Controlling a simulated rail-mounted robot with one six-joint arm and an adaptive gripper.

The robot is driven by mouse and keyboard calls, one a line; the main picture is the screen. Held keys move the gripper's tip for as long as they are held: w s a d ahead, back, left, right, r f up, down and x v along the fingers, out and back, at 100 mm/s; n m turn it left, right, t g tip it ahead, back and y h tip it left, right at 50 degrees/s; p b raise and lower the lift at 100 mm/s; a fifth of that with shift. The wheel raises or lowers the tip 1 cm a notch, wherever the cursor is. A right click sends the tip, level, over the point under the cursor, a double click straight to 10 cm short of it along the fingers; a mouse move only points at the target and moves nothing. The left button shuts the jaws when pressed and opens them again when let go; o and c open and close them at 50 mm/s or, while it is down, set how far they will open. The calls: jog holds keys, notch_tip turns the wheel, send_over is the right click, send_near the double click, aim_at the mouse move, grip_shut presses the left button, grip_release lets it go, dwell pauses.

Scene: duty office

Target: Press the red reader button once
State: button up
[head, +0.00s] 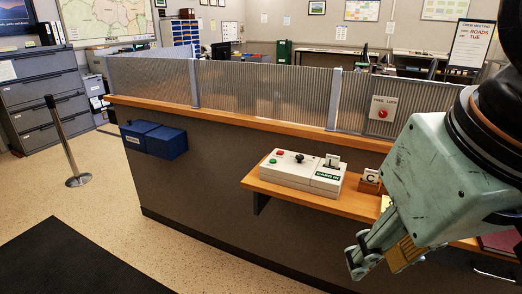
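The card reader (300,176) is a pale box on the wooden counter shelf, in the middle of the head view. Its small red button (280,153) is at the back left of its top, with a green button (272,161) in front and a black knob (299,157) to the right. A pale upright piece (332,160) stands at its right end, above a green label. My gripper (380,262) hangs at the lower right, in front of the shelf and apart from the reader. Its fingers are seen at an angle, so its opening is unclear. A tan block-like part shows at the fingers.
Another red button (383,114) sits on a labelled plate on the ribbed screen. A small "C" sign (370,181) stands right of the reader on the wooden shelf (268,188). Blue boxes (154,139) hang on the counter front.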

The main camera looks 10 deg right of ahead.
grip_shut()
dwell(1.3)
